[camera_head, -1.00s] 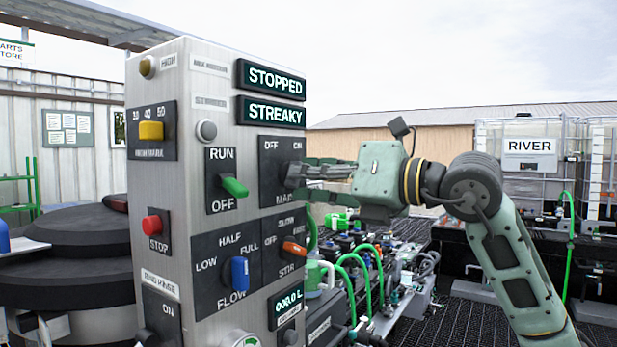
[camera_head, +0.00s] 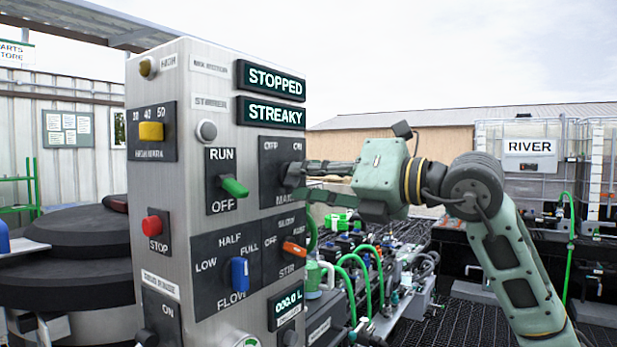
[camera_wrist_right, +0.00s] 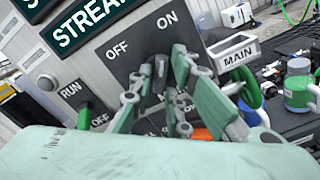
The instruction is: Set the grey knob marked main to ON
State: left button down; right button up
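The grey main knob (camera_head: 293,174) sits on a black plate on the right of the panel face, with OFF at the plate's upper left and ON at its upper right. My right gripper (camera_head: 308,180) is at the knob from the right, fingers pointing at the panel. In the right wrist view the knob (camera_wrist_right: 160,68) shows between the two fingertips (camera_wrist_right: 163,64), which stand apart with a finger on either side. I cannot tell whether either finger touches it, nor exactly where the knob points. My left gripper is out of view.
The green RUN/OFF switch (camera_head: 234,187) is left of the main plate. The orange stir knob (camera_head: 294,248) and blue flow knob (camera_head: 239,273) are below. Displays read STOPPED (camera_head: 270,80) and STREAKY (camera_head: 271,113). Hoses and fittings (camera_head: 365,275) lie behind, low.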

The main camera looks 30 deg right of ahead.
jog(key=shift+o, duration=1.2)
jog(key=shift+f, duration=0.1)
jog(key=v, duration=1.2)
